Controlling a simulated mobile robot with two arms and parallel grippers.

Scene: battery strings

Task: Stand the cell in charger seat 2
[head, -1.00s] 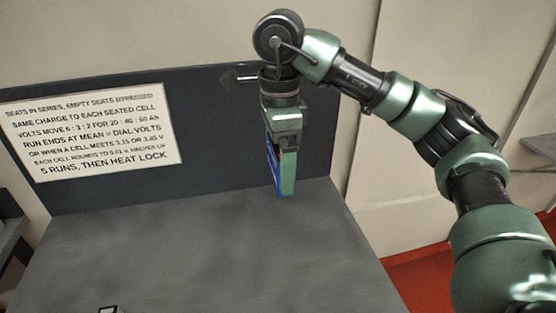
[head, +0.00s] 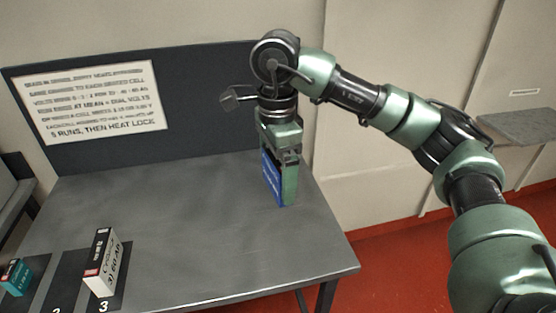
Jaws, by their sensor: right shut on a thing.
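My right gripper (head: 281,160) points down at the back right of the table and is shut on a blue cell (head: 271,180). The cell hangs upright, partly hidden by the green finger. I cannot tell whether its bottom touches the table. Charger seats show as dark strips at the lower left. Seat 2 (head: 62,285) is a bare dark strip, its number cut by the lower edge. A white cell (head: 104,265) stands on the strip marked 3. My left gripper is not in view.
A teal cell (head: 17,277) stands left of seat 2. The grey table (head: 190,215) is clear between the seats and my right gripper. A dark back panel (head: 200,110) with a white sign (head: 90,103) stands behind. Red floor (head: 400,260) lies beyond the table's right edge.

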